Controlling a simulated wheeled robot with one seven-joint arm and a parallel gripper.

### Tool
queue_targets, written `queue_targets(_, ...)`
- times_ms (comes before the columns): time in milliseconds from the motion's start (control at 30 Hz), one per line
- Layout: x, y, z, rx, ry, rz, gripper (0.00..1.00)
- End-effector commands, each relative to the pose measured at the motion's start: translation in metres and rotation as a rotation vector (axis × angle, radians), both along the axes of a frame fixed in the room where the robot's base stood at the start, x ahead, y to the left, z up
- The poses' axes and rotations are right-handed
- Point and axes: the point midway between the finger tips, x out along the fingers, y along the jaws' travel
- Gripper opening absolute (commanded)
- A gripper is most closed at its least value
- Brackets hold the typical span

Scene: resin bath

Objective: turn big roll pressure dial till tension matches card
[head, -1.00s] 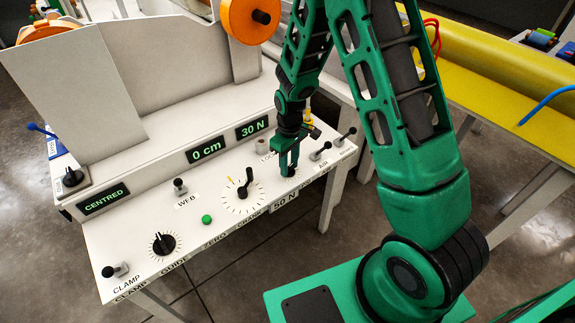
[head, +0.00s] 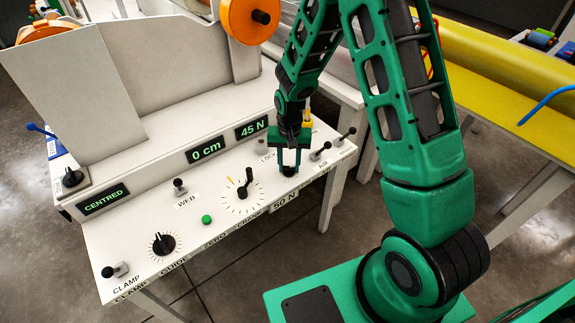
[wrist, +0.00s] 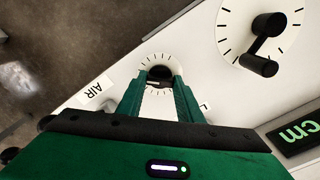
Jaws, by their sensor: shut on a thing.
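My green gripper (head: 290,168) is shut on a black dial on the white panel, to the right of the crank. The wrist view shows the dial (wrist: 160,75) between the two fingers, with tick marks around it. The fingers hide part of it. The tension display (head: 252,129) reads 45 N. The card (head: 285,202) on the panel's front edge appears to read 50 N, though its first digit is small and hard to make out.
The crank (head: 243,190) stands left of my gripper and also shows in the wrist view (wrist: 262,45). A green button (head: 207,219) and the guide knob (head: 163,244) lie further left. Another display (head: 205,151) reads 0 cm.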

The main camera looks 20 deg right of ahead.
Motion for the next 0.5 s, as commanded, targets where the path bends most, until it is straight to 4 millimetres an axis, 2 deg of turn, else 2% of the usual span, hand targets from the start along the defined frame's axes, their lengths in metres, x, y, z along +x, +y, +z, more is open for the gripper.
queue_targets(200, 0.001, 0.0001, 0.0006, 0.0, -0.002, -0.161, 0.1)
queue_targets(500, 0.0011, 0.0003, 0.0006, 0.001, -0.003, -0.298, 0.1)
